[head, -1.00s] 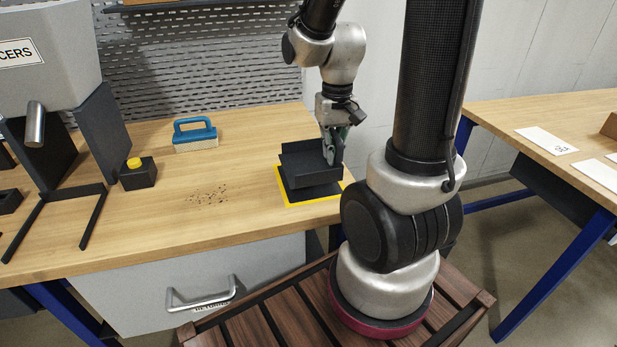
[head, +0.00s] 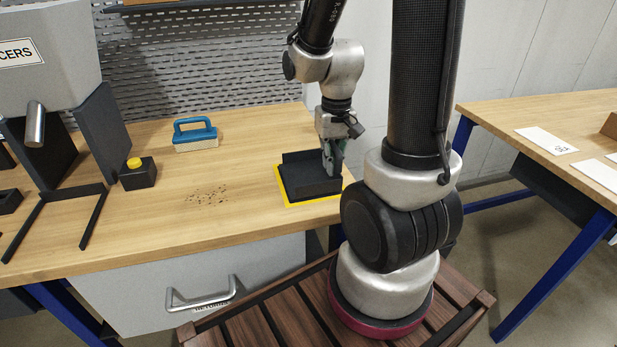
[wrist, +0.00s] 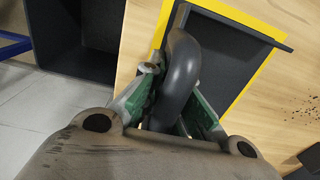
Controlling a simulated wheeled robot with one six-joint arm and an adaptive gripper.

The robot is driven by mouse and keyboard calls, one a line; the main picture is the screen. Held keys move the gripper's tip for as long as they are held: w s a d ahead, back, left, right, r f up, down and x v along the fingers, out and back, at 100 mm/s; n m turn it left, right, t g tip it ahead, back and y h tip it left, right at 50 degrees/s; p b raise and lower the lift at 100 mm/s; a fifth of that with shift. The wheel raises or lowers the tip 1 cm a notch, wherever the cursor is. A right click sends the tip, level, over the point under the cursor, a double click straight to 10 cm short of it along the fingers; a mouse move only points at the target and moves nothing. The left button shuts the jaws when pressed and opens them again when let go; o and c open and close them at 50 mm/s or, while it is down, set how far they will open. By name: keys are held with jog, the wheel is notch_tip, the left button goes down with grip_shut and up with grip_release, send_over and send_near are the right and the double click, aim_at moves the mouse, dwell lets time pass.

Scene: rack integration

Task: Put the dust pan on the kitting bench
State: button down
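The dust pan (head: 311,181) is a dark, shallow tray. My gripper (head: 334,165) is at the pan's right side, pointing down. In the wrist view its green-padded fingers (wrist: 172,110) stand on both sides of the pan's thick, dark curved handle (wrist: 181,75) and appear closed on it. The pan's underside is hidden, so full contact with the surface is hard to tell.
A blue-handled brush (head: 195,134) and scattered dark crumbs (head: 207,195) lie to the left. A black block with a yellow button (head: 137,173) stands beyond them. A second wooden bench (head: 520,110) with white cards stands at the right, across a gap.

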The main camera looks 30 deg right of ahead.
jog(key=shift+f, duration=0.25)
jog(key=c, duration=1.6)
grip_release()
jog(key=shift+o, duration=0.2)
notch_tip(320, 180, up, 12)
jog(key=shift+d, duration=0.1)
jog(key=shift+s+f, duration=0.2)
jog(key=shift+s, duration=0.05)
jog(key=s+a+r+n+t, duration=0.3)
jog(key=s+r+t, duration=0.1)
jog(key=s+r, duration=0.3)
jog(key=shift+s, duration=0.35)
